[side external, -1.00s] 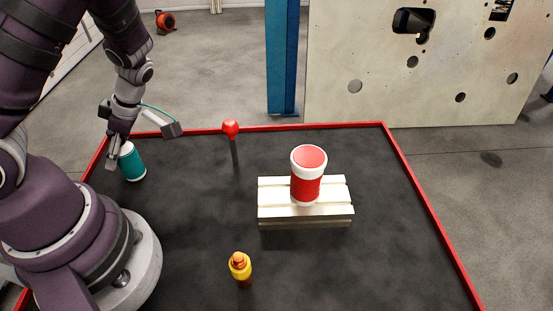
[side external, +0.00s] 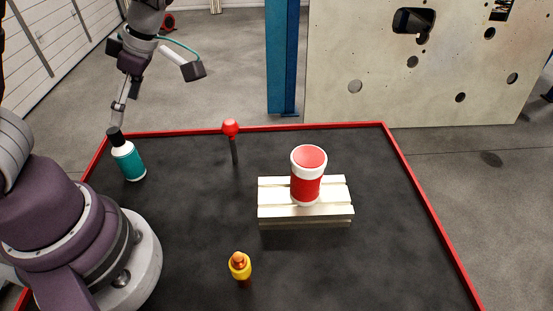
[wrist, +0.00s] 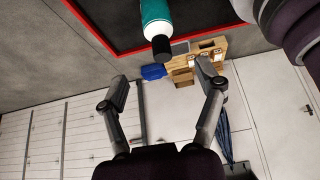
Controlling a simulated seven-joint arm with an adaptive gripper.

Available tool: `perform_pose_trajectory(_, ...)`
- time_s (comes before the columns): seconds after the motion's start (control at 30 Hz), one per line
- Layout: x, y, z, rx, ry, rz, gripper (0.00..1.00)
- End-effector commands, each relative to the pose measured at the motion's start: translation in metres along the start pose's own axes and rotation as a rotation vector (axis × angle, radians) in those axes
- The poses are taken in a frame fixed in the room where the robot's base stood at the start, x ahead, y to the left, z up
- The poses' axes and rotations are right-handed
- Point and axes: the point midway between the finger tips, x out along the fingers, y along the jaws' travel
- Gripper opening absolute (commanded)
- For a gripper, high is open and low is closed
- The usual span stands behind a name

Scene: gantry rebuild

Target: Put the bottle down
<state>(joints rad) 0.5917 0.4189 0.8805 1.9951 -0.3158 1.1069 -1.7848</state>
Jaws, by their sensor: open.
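The bottle (side external: 130,163) is teal with a white shoulder and a black cap. It stands upright on the dark mat near the far left corner in the side view. In the wrist view the bottle (wrist: 156,14) shows at the top edge, its cap pointing down the picture. My gripper (side external: 119,108) is raised just above and behind the bottle's cap in the side view. In the wrist view my gripper (wrist: 163,75) has its two fingers spread wide with nothing between them, and the bottle lies beyond the fingertips.
A red and white cup (side external: 306,182) stands on a pale slatted wooden stand (side external: 275,203). A red-topped post (side external: 231,130) rises near the far edge. The mat has a red border (side external: 330,126). Clear mat lies around the teal bottle.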

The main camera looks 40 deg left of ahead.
Motion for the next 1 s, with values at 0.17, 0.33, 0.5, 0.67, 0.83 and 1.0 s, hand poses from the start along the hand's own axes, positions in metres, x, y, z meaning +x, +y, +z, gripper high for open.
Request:
perform_pose_trajectory(0.17, -0.009, -0.01, 0.01, 0.213, -0.118, -0.009, 0.69)
perform_pose_trajectory(0.33, -0.039, -0.04, 0.036, 0.995, -0.436, 0.269, 0.69)
perform_pose_trajectory(0.5, -0.082, -0.065, 0.041, 1.698, -0.331, 0.847, 0.69)
perform_pose_trajectory(0.67, -0.097, -0.076, 0.039, 1.996, -0.061, 1.109, 0.69)
perform_pose_trajectory(0.83, -0.098, -0.077, 0.039, 2.047, -0.008, 1.139, 0.69)
perform_pose_trajectory(1.0, -0.099, -0.077, 0.039, 2.045, -0.011, 1.138, 0.69)
